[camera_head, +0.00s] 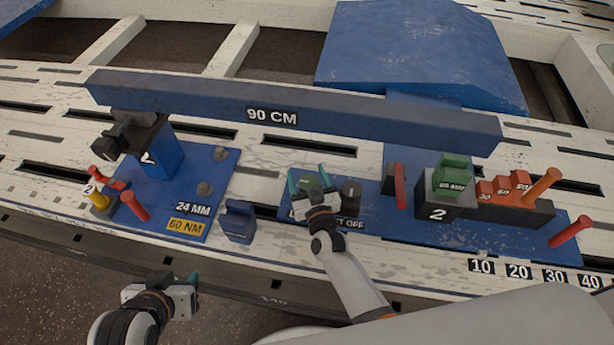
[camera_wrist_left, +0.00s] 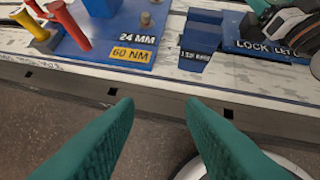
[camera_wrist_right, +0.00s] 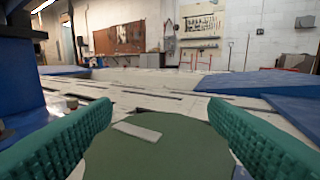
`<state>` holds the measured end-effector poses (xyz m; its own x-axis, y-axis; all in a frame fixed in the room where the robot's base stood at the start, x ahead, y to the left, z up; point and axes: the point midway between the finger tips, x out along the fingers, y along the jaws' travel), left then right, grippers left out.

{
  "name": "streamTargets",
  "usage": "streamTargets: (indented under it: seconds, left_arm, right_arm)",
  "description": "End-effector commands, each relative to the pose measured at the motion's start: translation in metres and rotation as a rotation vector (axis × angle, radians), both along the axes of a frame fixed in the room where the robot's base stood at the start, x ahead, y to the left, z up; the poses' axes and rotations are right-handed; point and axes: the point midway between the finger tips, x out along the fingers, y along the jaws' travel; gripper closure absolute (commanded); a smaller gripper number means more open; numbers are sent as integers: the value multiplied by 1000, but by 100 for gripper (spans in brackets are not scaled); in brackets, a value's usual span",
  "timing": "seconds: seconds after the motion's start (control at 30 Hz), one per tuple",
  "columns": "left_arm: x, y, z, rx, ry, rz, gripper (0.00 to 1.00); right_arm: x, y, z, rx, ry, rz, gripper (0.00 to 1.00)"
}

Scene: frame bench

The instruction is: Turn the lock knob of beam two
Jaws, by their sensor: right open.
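A blue panel lettered "LOCK" and "LET OFF" (camera_head: 282,211) lies at the bench's middle. My right gripper (camera_head: 308,179) is over it with its fingers apart. A green round-edged piece (camera_wrist_right: 150,150), perhaps a knob top, lies between those fingers in the right wrist view; I cannot tell whether they touch it. A grey knob marked "1" (camera_head: 350,192) stands just right of this gripper. The gripper hides part of the panel, and I see no "2" on the green piece. My left gripper (camera_head: 194,281) is open and empty in front of the bench edge; its fingers (camera_wrist_left: 162,125) are well apart.
A long blue beam marked "90 CM" (camera_head: 330,120) spans behind the panel. At left are a post marked "2" (camera_head: 166,160) and red and yellow handles (camera_head: 99,200). At right stand a grey block marked "2" (camera_head: 437,213), orange pieces (camera_head: 500,190) and red handles (camera_head: 570,232).

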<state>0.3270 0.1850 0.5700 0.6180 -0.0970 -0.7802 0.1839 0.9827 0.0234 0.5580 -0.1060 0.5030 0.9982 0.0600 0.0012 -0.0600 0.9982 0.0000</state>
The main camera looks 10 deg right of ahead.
Motion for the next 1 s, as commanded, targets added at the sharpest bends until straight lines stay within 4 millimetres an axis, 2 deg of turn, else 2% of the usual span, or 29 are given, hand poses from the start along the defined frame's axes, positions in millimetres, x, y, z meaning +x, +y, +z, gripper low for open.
streamTargets:
  seconds: [0.2, 0.37, 0.53, 0.7, 0.8, 1.0]
  left_arm:
    - [-3, 1, 0, 5, 20, 1, 64]
    - [-29, 10, -9, 35, 163, 14, 64]
    - [-65, 21, -15, 73, 353, 30, 64]
    - [-67, 21, -10, 75, 362, 30, 64]
    - [-66, 21, -8, 74, 361, 29, 64]
    - [-66, 21, -7, 74, 359, 29, 64]
  right_arm:
    - [-6, 0, 0, 0, 2, 0, 31]
    - [-29, -2, 1, -1, 4, 1, 31]
    - [-64, -4, 1, 0, 4, 2, 31]
    - [-97, -6, 1, -1, 3, 0, 31]
    - [-109, -7, 0, 0, 2, 0, 31]
    - [-120, -7, 0, 0, 0, 1, 31]
